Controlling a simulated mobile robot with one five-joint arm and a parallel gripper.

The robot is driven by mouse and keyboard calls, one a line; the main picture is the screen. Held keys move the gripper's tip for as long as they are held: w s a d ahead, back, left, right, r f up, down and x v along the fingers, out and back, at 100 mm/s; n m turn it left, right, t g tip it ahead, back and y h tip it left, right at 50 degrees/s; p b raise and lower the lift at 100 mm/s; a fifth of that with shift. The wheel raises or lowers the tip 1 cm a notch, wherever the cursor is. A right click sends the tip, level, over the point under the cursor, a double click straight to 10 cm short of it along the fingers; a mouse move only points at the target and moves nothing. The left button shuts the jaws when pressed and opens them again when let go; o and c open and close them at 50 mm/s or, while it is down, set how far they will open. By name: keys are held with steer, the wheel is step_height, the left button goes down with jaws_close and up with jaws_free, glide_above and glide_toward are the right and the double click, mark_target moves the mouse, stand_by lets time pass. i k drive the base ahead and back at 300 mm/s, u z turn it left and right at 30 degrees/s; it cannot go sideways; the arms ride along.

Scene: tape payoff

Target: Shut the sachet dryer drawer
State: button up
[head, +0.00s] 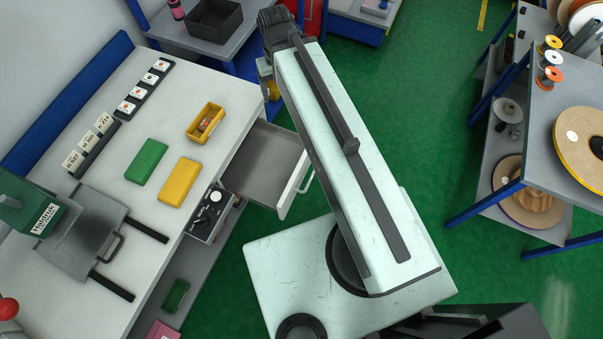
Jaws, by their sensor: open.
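The sachet dryer drawer (262,160) is a grey, shallow tray pulled out from the right side of the white workbench. It looks empty, and its pale bar handle (304,175) is on its outer right end. A panel with knobs (210,212) sits beside it under the bench edge. My arm reaches up the picture, passing to the right of the drawer and over part of its surroundings. My gripper (266,80) is at the far end of the arm, above and apart from the drawer, open; its fingers are small and partly hidden by the wrist.
The workbench (110,100) carries a yellow bin (205,122), green and yellow blocks, labelled cards and a green press (28,215). A rack with tape reels (580,145) stands right. Green floor (410,120) is free between my arm and the rack.

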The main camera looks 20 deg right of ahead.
mark_target(269, 168)
steer(key=k, duration=1.35)
steer(key=u, duration=0.45)
steer(key=i, duration=1.1)
steer(key=u, duration=0.6)
